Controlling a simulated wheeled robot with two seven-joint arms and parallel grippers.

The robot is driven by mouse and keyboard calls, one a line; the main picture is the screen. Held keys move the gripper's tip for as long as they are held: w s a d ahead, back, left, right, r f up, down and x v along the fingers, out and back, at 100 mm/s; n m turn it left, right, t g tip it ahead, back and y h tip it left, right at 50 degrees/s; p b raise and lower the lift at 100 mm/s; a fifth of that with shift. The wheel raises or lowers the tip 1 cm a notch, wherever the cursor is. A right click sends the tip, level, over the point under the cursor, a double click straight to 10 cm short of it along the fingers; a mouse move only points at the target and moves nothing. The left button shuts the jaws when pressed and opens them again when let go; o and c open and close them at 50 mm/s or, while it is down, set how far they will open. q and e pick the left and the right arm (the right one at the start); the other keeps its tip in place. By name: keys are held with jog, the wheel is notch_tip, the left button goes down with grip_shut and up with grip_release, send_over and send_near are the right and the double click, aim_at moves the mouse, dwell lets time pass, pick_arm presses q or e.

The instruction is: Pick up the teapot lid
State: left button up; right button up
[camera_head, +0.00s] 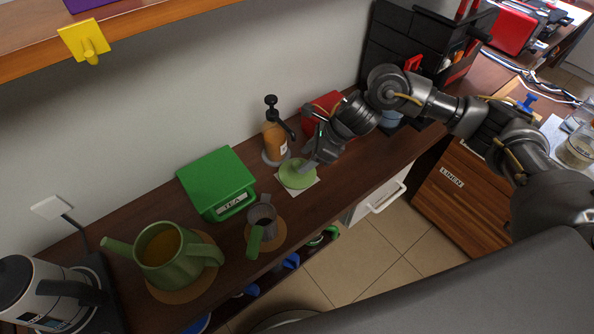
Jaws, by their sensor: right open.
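The teapot lid (296,173) is a round green disc lying on a white square napkin (306,185) on the wooden counter. My right gripper (308,166) is open just above the lid's far right side, with its fingertips at the middle of the lid. The lid's knob is hidden behind the fingers, and I cannot tell whether they touch it. The green teapot (175,257) stands uncovered on a round coaster (187,290) at the lower left, with amber liquid inside. My left gripper is not in view.
A red box (322,112) is behind my right gripper. A green tea box (217,183) and a grey cup with a green handle (262,217) stand left of the lid. The counter's front edge is near.

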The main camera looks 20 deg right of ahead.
aim_at(297, 163)
jog(key=shift+a+f, duration=0.1)
jog(key=x, duration=0.1)
jog(key=p+x, duration=0.1)
jog(key=x, duration=0.2)
jog(key=shift+w+f, duration=0.2)
jog(key=shift+w, duration=0.1)
jog(key=shift+a+f, duration=0.15)
jog(key=c, duration=1.1)
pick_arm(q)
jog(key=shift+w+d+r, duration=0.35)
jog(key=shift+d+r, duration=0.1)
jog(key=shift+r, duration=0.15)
pick_arm(e)
jog(key=shift+o, duration=0.2)
